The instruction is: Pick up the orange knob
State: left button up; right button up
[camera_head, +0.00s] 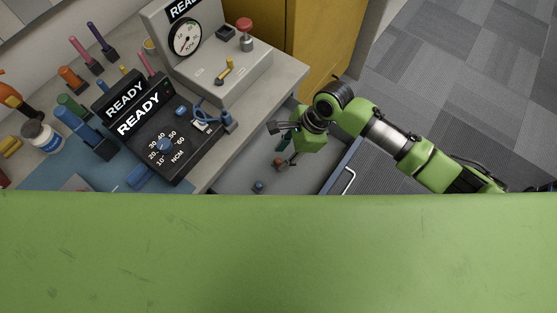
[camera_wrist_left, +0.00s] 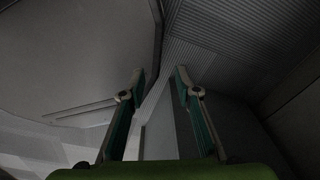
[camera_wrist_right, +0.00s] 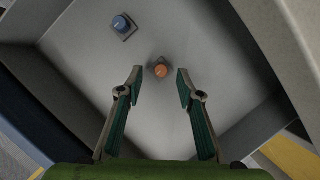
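The orange knob (camera_wrist_right: 160,70) lies on the grey floor of an open drawer (camera_wrist_right: 200,115). In the right wrist view it shows between and beyond my right fingertips (camera_wrist_right: 158,84), which are apart and empty. In the head view the knob (camera_head: 279,163) is small, just below my right gripper (camera_head: 281,136), which hangs over the drawer. The knob appears clear of the fingers. My left gripper (camera_wrist_left: 158,78) is open and empty in its own wrist view, with grey surfaces around it and no knob in sight.
A blue knob (camera_wrist_right: 123,26) on a dark square base lies in the same drawer. Drawer walls surround the right gripper.

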jog(key=x, duration=0.2)
jog(key=shift+a+f, duration=0.1)
jog(key=shift+f, duration=0.25)
jog(key=c, duration=0.8)
pick_arm(q)
jog(key=shift+s+f, duration=0.1)
jog(key=shift+s, duration=0.4)
pick_arm(e)
jog(key=shift+c, duration=0.2)
jog(key=shift+r, duration=0.45)
notch_tip(320, 180, up, 3)
jog(key=shift+f, duration=0.2)
pick_arm(q)
jog(key=shift+w+r+p, duration=0.15)
jog(key=shift+r+p, duration=0.45)
jog(key=shift+r, duration=0.05)
pick_arm(e)
jog(key=s+a+r, duration=0.1)
jog(key=s+r, duration=0.8)
jog(key=s, duration=0.5)
jog(key=shift+r, duration=0.3)
